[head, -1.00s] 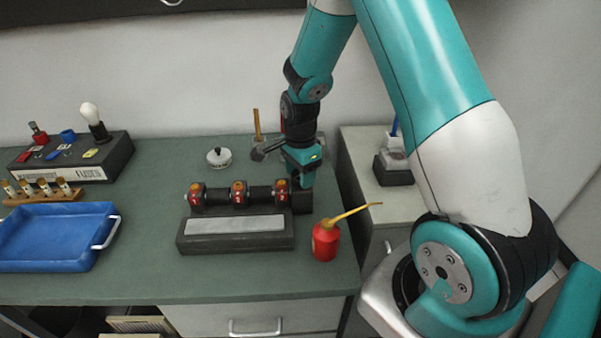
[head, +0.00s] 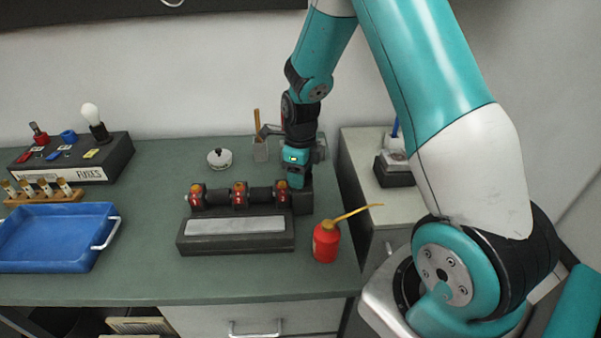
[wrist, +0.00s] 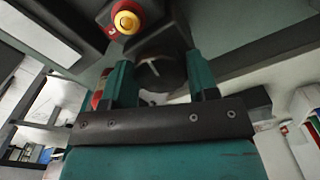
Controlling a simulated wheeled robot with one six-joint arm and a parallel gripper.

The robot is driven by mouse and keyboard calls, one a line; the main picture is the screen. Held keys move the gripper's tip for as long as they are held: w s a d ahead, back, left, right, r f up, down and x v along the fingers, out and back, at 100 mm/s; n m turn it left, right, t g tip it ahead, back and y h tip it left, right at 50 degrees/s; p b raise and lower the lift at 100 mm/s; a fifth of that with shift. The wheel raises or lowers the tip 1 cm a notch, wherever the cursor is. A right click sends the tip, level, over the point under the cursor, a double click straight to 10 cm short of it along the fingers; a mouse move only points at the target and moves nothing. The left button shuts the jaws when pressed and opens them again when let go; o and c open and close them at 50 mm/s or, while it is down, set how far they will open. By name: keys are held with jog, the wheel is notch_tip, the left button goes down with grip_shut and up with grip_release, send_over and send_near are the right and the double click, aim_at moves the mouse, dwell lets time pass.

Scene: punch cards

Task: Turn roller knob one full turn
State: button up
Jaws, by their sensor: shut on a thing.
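The black roller (head: 262,195) lies across the top of a dark grey block, with several red collars bearing orange caps along it. My gripper (head: 298,184) is at the roller's right end, pointing down. In the wrist view, my gripper (wrist: 158,85) has its two teal fingers on either side of a dark round knob (wrist: 160,72) with a pale line across its face, and is shut on it. One red and yellow collar (wrist: 127,18) shows just beyond the knob. In the head view the knob is hidden behind my gripper.
A red oil can (head: 326,241) with a long yellow spout stands close in front and right of the roller. A white round lidded tin (head: 219,158) and a grey brush pot (head: 260,150) stand behind. A blue tray (head: 50,238) lies left.

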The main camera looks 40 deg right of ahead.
jog(key=m, duration=0.5)
jog(key=shift+w+d+m, duration=0.1)
jog(key=shift+d+m, duration=0.05)
jog(key=shift+m, duration=0.25)
dwell(0.4)
jog(key=o, duration=0.9)
jog(key=shift+o, duration=0.2)
jog(key=shift+r, duration=0.1)
notch_tip(320, 180, up, 17)
jog(key=b, duration=0.2)
jog(key=shift+r, duration=0.15)
